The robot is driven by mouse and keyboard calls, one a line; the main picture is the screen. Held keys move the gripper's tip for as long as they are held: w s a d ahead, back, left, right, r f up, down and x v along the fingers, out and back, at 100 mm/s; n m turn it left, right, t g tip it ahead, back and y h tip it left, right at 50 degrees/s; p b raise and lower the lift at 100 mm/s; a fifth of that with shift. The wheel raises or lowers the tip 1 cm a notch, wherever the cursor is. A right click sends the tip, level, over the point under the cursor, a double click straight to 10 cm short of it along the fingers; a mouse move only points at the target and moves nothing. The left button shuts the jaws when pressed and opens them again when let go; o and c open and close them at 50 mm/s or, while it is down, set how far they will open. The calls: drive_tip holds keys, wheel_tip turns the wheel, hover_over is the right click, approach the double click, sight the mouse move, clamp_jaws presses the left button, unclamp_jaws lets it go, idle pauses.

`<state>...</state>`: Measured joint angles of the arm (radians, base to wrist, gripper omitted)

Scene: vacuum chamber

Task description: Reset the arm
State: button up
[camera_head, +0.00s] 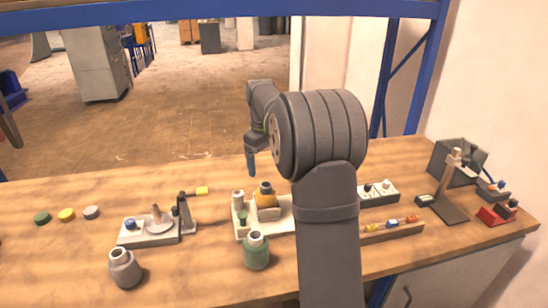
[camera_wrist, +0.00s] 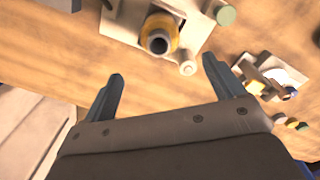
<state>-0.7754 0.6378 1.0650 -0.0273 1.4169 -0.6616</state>
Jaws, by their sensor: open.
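My gripper (camera_head: 251,163) hangs above the back part of the wooden workbench in the head view, with a finger pointing down. In the wrist view my gripper (camera_wrist: 161,80) shows two blue-grey fingers spread well apart, with nothing between them. The yellow-and-grey vessel (camera_wrist: 160,35) on its pale base lies beyond the fingertips in that view. My own arm covers part of the bench in the head view.
The pale base (camera_head: 243,231) carries the yellow vessel (camera_head: 266,198). A green bottle (camera_head: 256,252) and a grey bottle (camera_head: 124,268) stand at the front. A white fixture (camera_head: 150,236) is at left. A stand (camera_head: 450,206) and red block (camera_head: 496,215) are at right.

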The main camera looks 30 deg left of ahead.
sight(266, 183)
drive_tip(key=f, duration=1.2)
drive_tip(key=shift+w+f, duration=0.2)
wheel_tip(266, 183, up, 2)
drive_tip(key=shift+r, duration=0.75)
